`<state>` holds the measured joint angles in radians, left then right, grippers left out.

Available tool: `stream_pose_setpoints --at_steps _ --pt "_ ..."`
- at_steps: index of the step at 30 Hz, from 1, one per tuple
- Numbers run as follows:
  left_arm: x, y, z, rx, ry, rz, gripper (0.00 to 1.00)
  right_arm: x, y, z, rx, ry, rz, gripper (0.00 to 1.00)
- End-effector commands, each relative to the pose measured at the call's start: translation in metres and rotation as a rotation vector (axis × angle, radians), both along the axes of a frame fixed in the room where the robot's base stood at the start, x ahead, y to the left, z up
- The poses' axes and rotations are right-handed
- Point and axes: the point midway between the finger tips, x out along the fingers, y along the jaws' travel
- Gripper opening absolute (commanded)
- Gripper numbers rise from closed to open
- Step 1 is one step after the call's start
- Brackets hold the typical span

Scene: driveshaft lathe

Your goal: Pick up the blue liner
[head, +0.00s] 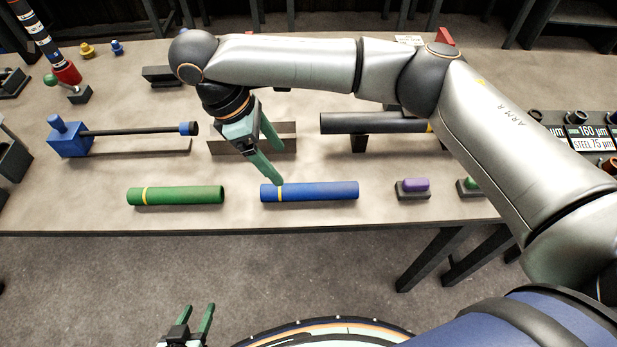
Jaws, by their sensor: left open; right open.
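The blue liner (325,191) is a blue tube with a yellow band near its left end. It lies crosswise near the front edge of the table. My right gripper (279,166) is open and empty, its green fingers pointing down and to the right. In the picture the nearer fingertip reaches the liner's upper edge by the yellow band; I cannot tell whether it touches. My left gripper (199,309) is open and empty, low in the picture in front of the table, pointing up.
A green tube (180,196) lies left of the liner. A purple piece (415,184) on a dark block stands to the right. Behind are a brown bracket (226,147), a dark grey tube (370,122) on a stand, and a blue block (69,139) with a rod.

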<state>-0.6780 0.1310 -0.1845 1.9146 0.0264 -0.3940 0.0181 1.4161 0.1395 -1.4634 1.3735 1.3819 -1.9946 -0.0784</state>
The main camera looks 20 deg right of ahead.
Motion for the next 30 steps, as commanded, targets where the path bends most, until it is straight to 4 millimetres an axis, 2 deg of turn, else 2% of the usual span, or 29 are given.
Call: stream_pose_setpoints --at_steps 2,4,12,20,30 --pt "0.0 0.0 -0.001 0.0 0.0 0.0 0.5 0.001 -0.005 0.003 -0.022 0.001 -0.002 0.82" --pt "0.0 0.0 -0.003 0.0 0.0 0.0 0.5 0.0 -0.009 -0.003 -0.028 0.003 -0.003 0.82" --pt "0.0 0.0 -0.014 0.0 0.0 0.0 0.5 -0.006 -0.026 -0.049 -0.023 0.006 -0.003 0.82" --pt "0.0 0.0 -0.015 0.001 0.001 0.001 0.5 -0.007 -0.035 -0.066 -0.023 0.0 -0.003 0.82" --pt "0.0 0.0 -0.013 0.001 0.001 0.001 0.5 -0.013 -0.055 -0.105 -0.024 0.0 -0.003 0.82"
